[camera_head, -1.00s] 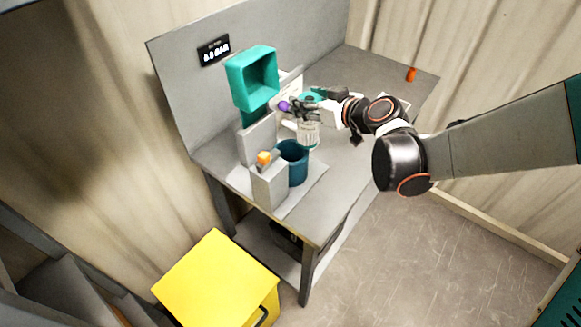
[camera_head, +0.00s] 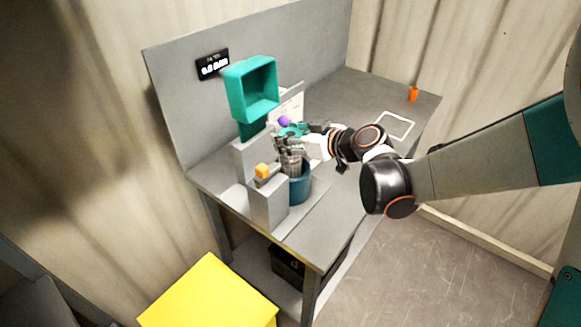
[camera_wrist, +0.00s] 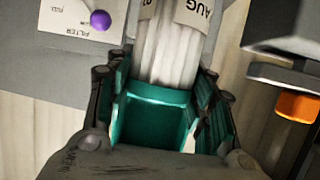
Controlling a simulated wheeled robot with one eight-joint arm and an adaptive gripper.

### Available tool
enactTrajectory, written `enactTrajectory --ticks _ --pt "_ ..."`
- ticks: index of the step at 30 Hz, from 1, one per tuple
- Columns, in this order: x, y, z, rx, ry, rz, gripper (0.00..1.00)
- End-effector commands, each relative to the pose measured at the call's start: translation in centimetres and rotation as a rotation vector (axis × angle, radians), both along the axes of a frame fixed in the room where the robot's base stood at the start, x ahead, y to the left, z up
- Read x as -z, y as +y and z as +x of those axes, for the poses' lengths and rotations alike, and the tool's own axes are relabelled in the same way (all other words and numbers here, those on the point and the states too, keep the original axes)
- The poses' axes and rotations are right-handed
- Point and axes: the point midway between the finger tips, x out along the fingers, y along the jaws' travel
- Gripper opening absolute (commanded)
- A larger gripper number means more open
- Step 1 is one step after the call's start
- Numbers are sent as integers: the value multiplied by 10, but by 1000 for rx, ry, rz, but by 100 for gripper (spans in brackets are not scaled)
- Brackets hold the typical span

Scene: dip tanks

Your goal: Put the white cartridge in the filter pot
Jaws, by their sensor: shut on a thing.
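The white cartridge (camera_head: 291,165) is pleated, with a teal end on top and a printed label in the wrist view (camera_wrist: 172,50). My gripper (camera_head: 288,143) is shut on its teal end (camera_wrist: 155,118), the fingers on either side of it. The cartridge hangs roughly upright over the filter pot (camera_head: 301,187), a dark teal open cylinder on the bench. Its lower end overlaps the pot's rim in the head view; I cannot tell how far inside it is. The pot's mouth is mostly hidden by the cartridge and my gripper.
A grey block with an orange knob (camera_head: 262,171) stands close in front of the pot. A teal open box (camera_head: 251,90) sits on a post behind. A panel with a purple knob (camera_head: 284,121) is beside my gripper.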

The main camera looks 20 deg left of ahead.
Motion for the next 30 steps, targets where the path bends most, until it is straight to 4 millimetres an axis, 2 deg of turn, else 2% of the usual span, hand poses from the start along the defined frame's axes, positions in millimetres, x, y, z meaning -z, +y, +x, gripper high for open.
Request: enactTrajectory --ticks 1,3,11,19,30 --pt "13 0 0 0 0 0 5" --pt "20 0 0 0 0 0 5" --pt "33 0 0 0 0 0 5" --pt "68 0 0 0 0 0 5" --pt "70 0 0 0 0 0 5"
